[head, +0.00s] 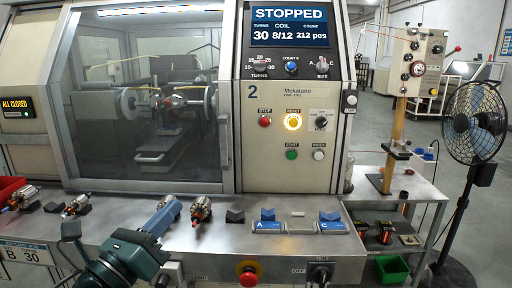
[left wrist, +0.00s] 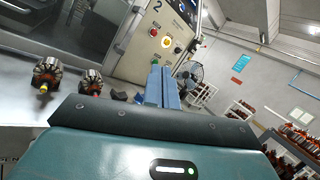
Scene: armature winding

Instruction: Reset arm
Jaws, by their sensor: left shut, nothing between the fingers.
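My left gripper (head: 172,207) reaches in from the lower left of the head view, above the metal bench. Its blue fingers, also in the left wrist view (left wrist: 161,72), are closed together and empty. The winding machine's panel (head: 285,95) stands beyond it, up and to the right. Its yellow RESET button (head: 293,122) is lit, and a lit button also shows in the left wrist view (left wrist: 165,41). The gripper is well apart from the panel. The display (head: 289,26) reads STOPPED, 30, 8/12, 212 pcs. My right gripper is in neither view.
Several armatures lie along the bench, one (head: 202,209) right of my gripper. Blue fixtures A (head: 267,226) and C (head: 331,226) sit at the bench's right. A red emergency stop (head: 248,275) is on the front edge. A fan (head: 473,125) stands far right.

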